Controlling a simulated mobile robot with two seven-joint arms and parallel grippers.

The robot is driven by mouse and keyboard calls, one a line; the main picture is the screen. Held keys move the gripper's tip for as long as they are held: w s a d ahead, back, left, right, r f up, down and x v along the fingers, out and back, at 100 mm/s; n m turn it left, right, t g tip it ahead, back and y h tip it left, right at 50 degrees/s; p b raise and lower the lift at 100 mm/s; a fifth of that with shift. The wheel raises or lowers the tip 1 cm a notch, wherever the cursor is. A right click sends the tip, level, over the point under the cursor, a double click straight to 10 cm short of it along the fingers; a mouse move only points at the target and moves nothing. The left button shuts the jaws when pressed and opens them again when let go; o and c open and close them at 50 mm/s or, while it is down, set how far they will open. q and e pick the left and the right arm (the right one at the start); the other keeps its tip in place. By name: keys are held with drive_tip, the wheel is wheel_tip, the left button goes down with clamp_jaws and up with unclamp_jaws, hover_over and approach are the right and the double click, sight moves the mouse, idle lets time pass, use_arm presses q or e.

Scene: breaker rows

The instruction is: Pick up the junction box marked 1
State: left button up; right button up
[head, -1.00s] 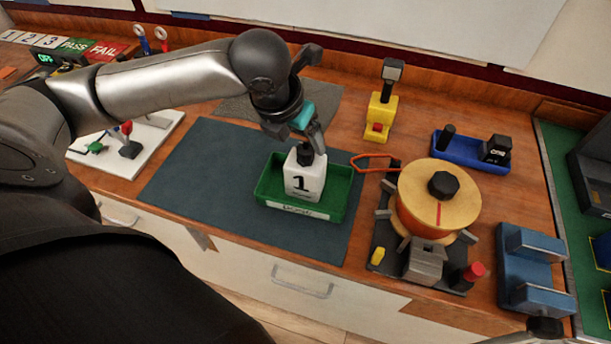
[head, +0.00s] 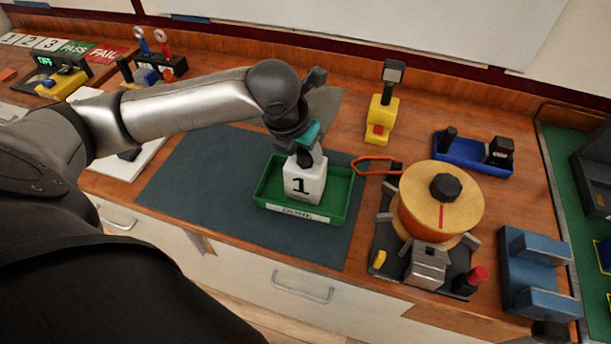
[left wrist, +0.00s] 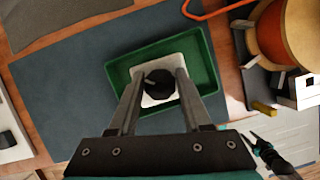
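The junction box marked 1 (head: 304,184) is white with a black knob on top and stands upright in a green tray (head: 342,201). In the left wrist view the box (left wrist: 152,100) shows from above, with its black knob (left wrist: 159,83) between my fingers. My left gripper (head: 306,155) points down over the box. In the left wrist view my left gripper (left wrist: 159,79) is open, with a finger on each side of the knob and small gaps visible. What seems to be my right gripper (left wrist: 262,143) shows small at the lower right; its finger state is unclear.
The green tray lies on a dark mat (head: 205,180). Close on its right are an orange loop (head: 375,164) and a round wooden-topped fixture (head: 415,195). A yellow stand (head: 380,115) is behind, and a blue tray (head: 470,155) is farther right. The mat's left part is clear.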

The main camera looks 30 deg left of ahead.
use_arm(q)
clamp_jaws()
idle(0.9)
